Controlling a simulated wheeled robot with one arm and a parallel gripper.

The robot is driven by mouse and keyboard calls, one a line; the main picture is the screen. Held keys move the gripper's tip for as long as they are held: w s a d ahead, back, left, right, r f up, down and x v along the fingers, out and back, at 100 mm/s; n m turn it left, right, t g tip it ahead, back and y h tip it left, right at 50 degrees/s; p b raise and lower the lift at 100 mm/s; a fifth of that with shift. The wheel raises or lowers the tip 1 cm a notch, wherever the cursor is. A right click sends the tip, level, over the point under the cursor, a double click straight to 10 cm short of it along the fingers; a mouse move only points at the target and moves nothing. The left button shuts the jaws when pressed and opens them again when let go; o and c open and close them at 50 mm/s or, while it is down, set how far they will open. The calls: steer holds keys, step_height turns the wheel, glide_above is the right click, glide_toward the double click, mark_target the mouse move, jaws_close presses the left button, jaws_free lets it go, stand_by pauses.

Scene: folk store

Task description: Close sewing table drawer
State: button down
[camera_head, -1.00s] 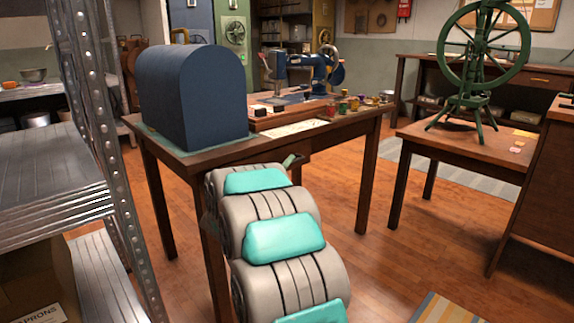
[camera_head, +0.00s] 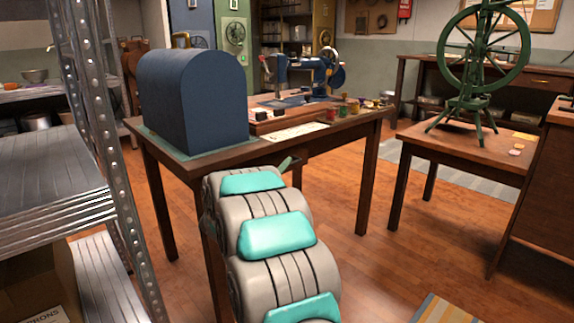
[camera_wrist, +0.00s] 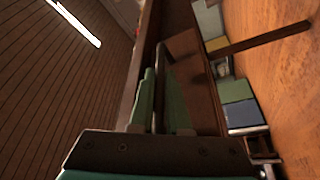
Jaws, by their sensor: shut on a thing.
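The brown wooden sewing table (camera_head: 352,137) stands in the middle of the head view, with a blue sewing machine (camera_head: 312,72) on top. My gripper (camera_head: 288,163) is at the table's front edge, just below the top, beyond my arm. In the wrist view, my gripper's green fingers (camera_wrist: 160,100) are close together beside brown wooden panels. They are shut on a thin part at the drawer, which they mostly hide. My arm and the table edge hide most of the drawer, so how far it is open cannot be told.
A blue domed cover (camera_head: 193,100) sits on the table's left side, and several small coloured spools (camera_head: 355,104) on its right. A metal shelf rack (camera_head: 100,130) stands close on the left. A table with a green spinning wheel (camera_head: 478,75) stands right. Floor between the tables is clear.

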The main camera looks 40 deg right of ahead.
steer(key=shift+w+a+r+p, duration=0.1)
steer(key=shift+w+r+p, duration=0.1)
steer(key=shift+w+p, duration=0.75)
steer(key=shift+w+f, duration=0.2)
steer(key=shift+w, duration=0.3)
steer(key=c, duration=0.9)
jaws_free()
steer(key=shift+a, duration=0.1)
glide_toward(280, 161)
steer(key=shift+w+d+r+p, duration=0.1)
steer(key=shift+d+r+p, duration=0.05)
steer(key=shift+d+p, duration=0.2)
